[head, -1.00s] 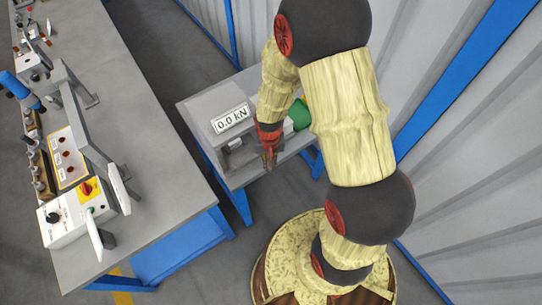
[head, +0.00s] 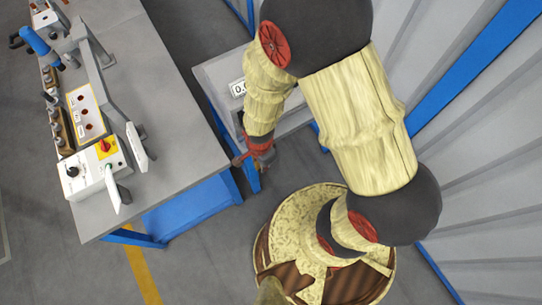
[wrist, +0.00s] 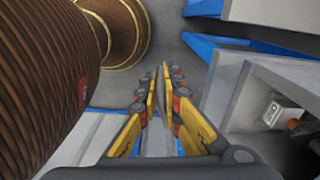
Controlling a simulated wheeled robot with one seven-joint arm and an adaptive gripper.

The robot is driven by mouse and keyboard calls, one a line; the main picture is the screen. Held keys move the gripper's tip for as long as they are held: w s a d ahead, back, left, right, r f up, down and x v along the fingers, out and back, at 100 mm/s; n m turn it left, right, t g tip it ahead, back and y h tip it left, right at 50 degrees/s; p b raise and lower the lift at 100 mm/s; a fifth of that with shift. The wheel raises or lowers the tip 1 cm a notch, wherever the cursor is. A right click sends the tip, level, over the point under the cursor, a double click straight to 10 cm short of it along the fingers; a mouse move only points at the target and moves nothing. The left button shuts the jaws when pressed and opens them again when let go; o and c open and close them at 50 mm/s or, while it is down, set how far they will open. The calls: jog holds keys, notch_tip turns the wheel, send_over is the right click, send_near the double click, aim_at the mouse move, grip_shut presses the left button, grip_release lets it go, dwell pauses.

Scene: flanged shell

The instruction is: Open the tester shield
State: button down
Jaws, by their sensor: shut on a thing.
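The tester (head: 220,75) is a grey box on a small table, with a "0.0 kN" display partly hidden by my arm in the head view. In the wrist view its open-looking front (wrist: 275,110) is on the right. My gripper (head: 254,168) is in front of the tester, near the bench corner. In the wrist view my gripper (wrist: 162,78) has its yellow fingers closed around a thin grey edge, which appears to be the tester shield (wrist: 160,100). Most of the shield is hidden or too thin to make out.
A grey bench (head: 170,115) with blue legs stands at the left. It carries a white control box (head: 95,170) with a yellow-and-red switch. A corrugated wall with blue posts (head: 470,75) is at the right. Floor is clear between bench and my base.

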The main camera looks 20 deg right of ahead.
jog(key=a+m, duration=0.3)
jog(key=a, duration=0.4)
jog(key=shift+a, duration=0.2)
jog(key=shift+w+r, duration=0.1)
jog(key=shift+w, duration=0.05)
jog(key=c, duration=1.9)
grip_release()
notch_tip(320, 180, up, 12)
jog(key=shift+f, duration=0.1)
